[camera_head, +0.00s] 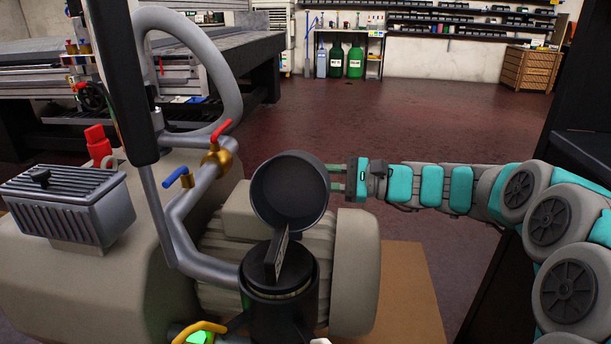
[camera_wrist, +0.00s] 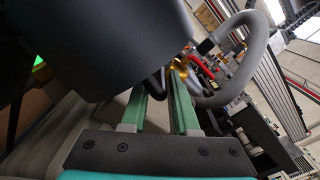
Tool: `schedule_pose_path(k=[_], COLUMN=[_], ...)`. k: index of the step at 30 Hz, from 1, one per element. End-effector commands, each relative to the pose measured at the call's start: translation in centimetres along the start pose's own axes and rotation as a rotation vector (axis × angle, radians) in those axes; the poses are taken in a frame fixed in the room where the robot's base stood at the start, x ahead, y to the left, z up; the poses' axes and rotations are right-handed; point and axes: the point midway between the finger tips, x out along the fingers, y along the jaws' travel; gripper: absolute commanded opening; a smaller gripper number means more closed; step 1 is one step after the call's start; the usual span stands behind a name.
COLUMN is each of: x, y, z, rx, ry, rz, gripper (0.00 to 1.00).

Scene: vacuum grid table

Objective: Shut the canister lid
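The canister (camera_head: 279,311) is a dark upright cylinder in front of the grey motor. Its round, dark lid (camera_head: 290,192) stands open and tilted up above it, with the hollow inside facing the head camera. A flat black latch or handle (camera_head: 277,255) stands up at the canister's top. My gripper (camera_head: 332,177) is at the right rim of the lid, fingers pointing left. In the wrist view my gripper (camera_wrist: 160,85) shows two green fingers apart with nothing held between them. A large dark curved body fills the upper left there. I cannot tell whether the fingers touch the lid.
A beige pump with a ribbed motor (camera_head: 357,270) surrounds the canister. Grey pipes with a red-handled valve (camera_head: 220,135) and a blue-handled valve (camera_head: 176,177) stand to the left. A grey hose (camera_head: 225,70) loops above. Open floor lies behind.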

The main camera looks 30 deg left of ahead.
Motion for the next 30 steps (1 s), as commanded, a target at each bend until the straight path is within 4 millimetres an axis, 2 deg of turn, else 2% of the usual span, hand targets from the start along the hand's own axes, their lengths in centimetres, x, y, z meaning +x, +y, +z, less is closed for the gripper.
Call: schedule_pose_path(k=[1,5,6,30], x=[-0.03,-0.04,-0.05,-0.09], y=[-0.09,-0.12,-0.13,-0.21], z=[0.05,0.06,0.06,0.10], rx=[-0.001,-0.001,-0.001,-0.001], ry=[0.000,0.000,0.000,0.000], rz=[-0.002,-0.003,-0.003,-0.005], gripper=[0.15,0.01,0.00,0.00])
